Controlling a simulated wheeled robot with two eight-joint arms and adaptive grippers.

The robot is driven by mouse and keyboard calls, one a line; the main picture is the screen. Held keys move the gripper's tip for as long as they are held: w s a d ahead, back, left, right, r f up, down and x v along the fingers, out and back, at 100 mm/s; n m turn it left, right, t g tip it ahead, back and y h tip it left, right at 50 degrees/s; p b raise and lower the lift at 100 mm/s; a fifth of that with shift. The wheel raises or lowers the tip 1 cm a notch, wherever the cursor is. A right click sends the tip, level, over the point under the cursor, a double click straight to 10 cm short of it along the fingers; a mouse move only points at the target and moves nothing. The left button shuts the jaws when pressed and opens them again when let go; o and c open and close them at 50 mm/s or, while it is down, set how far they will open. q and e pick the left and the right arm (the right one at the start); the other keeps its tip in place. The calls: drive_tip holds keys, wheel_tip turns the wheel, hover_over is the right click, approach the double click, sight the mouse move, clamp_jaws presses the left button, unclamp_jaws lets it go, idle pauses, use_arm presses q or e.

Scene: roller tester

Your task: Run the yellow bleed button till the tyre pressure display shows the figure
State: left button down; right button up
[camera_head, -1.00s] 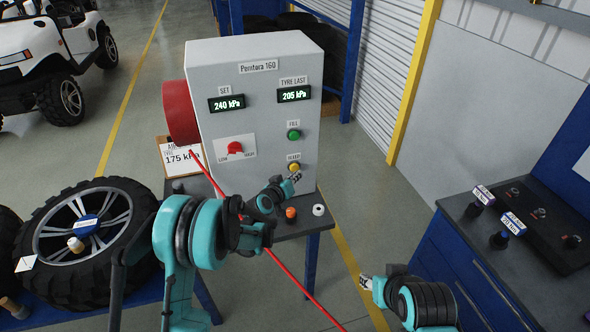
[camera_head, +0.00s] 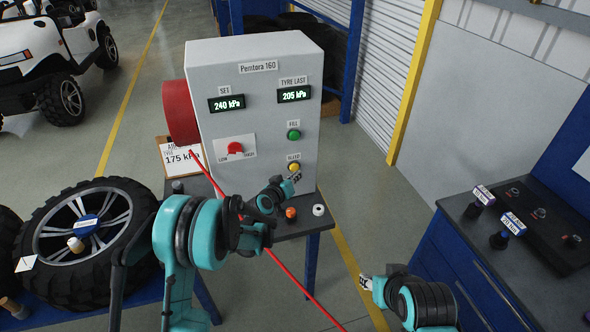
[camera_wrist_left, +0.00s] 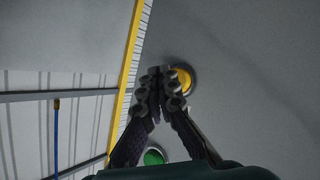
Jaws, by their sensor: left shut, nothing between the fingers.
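The grey tester cabinet (camera_head: 240,125) stands on a small table. Its SET display (camera_head: 227,103) reads 240 kPa and its TYRE LAST display (camera_head: 294,95) reads 205 kPa. The yellow bleed button (camera_head: 294,167) sits low on the front, below the green fill button (camera_head: 293,135). A card (camera_head: 182,157) beside the cabinet reads 175 kPa. My left gripper (camera_head: 296,178) is shut and empty, its tips close at the yellow button. The left wrist view shows the tips partly covering the yellow button (camera_wrist_left: 184,80); contact cannot be told. My right gripper (camera_head: 365,283) is low right, its jaws unclear.
A red knob (camera_head: 235,148) is on the cabinet front. A red hose (camera_head: 290,277) runs past my left arm. An orange-topped item (camera_head: 291,213) and a white roll (camera_head: 318,210) stand on the table edge. A tyre (camera_head: 130,195) lies left; a blue workbench (camera_head: 450,265) is right.

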use_arm(q)
drive_tip(key=shift+w+a, duration=0.1)
drive_tip(key=shift+w, duration=0.05)
drive_tip(key=shift+w, duration=0.25)
drive_tip(key=shift+w+a, duration=0.2)
drive_tip(key=shift+w, duration=0.25)
idle(1.6)
drive_tip(key=shift+s, duration=0.1)
drive_tip(key=shift+s+d+b, duration=0.25)
drive_tip(key=shift+s+b, duration=0.2)
drive_tip(key=shift+s, duration=0.3)
drive_tip(key=s, duration=0.1)
drive_tip(key=s+d, duration=0.1)
drive_tip(key=s, duration=0.1)
drive_tip(key=s+b, duration=0.1)
drive_tip(key=shift+s+d, duration=0.3)
drive_tip(key=shift+s, duration=0.1)
drive_tip(key=shift+r, duration=0.1)
